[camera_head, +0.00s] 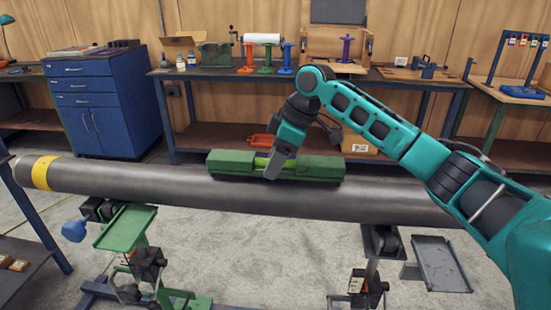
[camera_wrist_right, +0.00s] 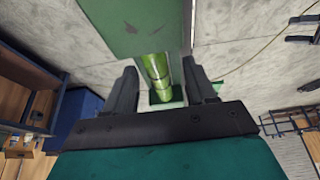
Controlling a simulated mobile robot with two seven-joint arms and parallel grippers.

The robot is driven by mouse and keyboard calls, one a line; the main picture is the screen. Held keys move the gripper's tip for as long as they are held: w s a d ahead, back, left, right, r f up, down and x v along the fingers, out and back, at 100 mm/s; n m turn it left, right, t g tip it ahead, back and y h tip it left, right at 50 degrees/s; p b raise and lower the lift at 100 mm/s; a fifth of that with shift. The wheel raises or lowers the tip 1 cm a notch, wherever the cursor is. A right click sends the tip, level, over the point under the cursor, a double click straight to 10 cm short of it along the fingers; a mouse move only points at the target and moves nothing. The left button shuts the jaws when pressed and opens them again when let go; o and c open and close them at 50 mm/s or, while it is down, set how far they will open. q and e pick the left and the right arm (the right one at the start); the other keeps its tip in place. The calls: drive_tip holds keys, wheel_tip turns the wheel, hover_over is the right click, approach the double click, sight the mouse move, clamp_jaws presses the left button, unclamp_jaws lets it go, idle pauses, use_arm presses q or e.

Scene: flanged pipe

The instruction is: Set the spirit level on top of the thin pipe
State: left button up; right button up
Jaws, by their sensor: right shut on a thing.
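The green spirit level (camera_head: 226,164) lies lengthwise along the top edge of the grey thin pipe (camera_head: 140,187), at about its middle, roughly parallel to it. I cannot tell whether it touches the pipe or hovers just above. My right gripper (camera_head: 272,169) is shut on the level's narrow middle, next to the yellow-green vial. In the right wrist view the vial (camera_wrist_right: 157,72) shows between the two fingers, with the level's green body (camera_wrist_right: 120,25) running beyond them. My left gripper is not in view.
Stands with rollers (camera_head: 386,243) carry the pipe, which has a yellow band (camera_head: 43,173) near its left end. A workbench (camera_head: 200,74) with spools and a blue cabinet (camera_head: 104,105) stand behind. A grey tray (camera_head: 442,264) sits low at the right.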

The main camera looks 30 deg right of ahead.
drive_tip(key=shift+f, duration=0.25)
idle(0.4)
idle(0.7)
drive_tip(key=o, duration=1.4)
drive_tip(key=shift+o, duration=0.4)
drive_tip(key=shift+r, duration=3.5)
